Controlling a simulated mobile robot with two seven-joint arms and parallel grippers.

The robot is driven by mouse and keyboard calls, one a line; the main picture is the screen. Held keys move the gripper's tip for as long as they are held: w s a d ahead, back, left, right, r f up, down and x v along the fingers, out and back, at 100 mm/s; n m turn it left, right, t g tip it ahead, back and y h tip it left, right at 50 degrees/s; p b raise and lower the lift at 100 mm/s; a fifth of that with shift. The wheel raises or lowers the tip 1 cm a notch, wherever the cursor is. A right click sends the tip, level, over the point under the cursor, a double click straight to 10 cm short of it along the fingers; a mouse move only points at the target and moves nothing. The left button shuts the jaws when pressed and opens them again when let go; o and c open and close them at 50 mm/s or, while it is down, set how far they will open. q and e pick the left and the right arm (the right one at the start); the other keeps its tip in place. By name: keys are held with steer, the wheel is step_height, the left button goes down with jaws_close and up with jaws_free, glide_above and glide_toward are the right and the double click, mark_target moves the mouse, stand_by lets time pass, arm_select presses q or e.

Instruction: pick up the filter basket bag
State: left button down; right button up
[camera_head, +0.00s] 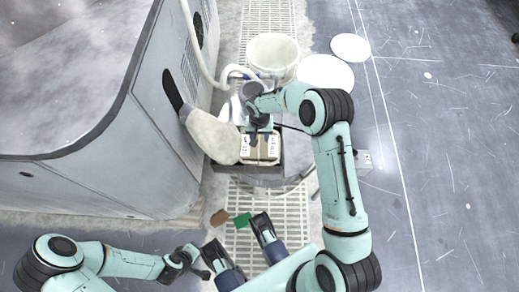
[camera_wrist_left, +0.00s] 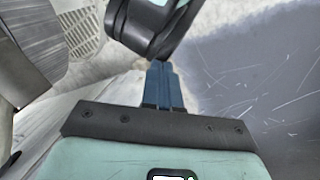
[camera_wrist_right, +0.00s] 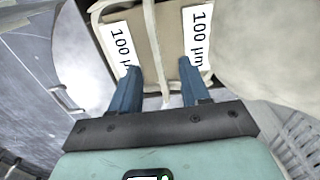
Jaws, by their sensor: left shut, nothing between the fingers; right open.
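Tan bags with white "100 µm" labels (camera_wrist_right: 150,35) stand side by side, with pale straps, below my right gripper in the right wrist view. They also show in a dark open box (camera_head: 262,149) in the head view. I cannot tell which one is the filter basket bag. My right gripper (camera_wrist_right: 161,72) is open, its blue fingers apart over the labelled bags, with a pale strap between them; contact is unclear. My left gripper (camera_wrist_left: 160,68) is shut and empty, low at the left in the head view.
A grey machine housing (camera_head: 145,165) stands at the left. The right-hand floor is mostly clear.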

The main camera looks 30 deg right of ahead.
mark_target(259, 138)
step_height(259, 138, down, 5)
steer(key=shift+f+b, duration=0.1)
steer(key=shift+b, duration=0.55)
jaws_close()
arm_select(q)
steer(key=shift+w+a+f+t, duration=0.25)
steer(key=shift+w+f, duration=0.15)
steer(key=shift+w, duration=0.1)
steer(key=shift+w+a+f+t, duration=0.15)
steer(key=shift+w+a+f, duration=0.15)
steer(key=shift+w, duration=0.2)
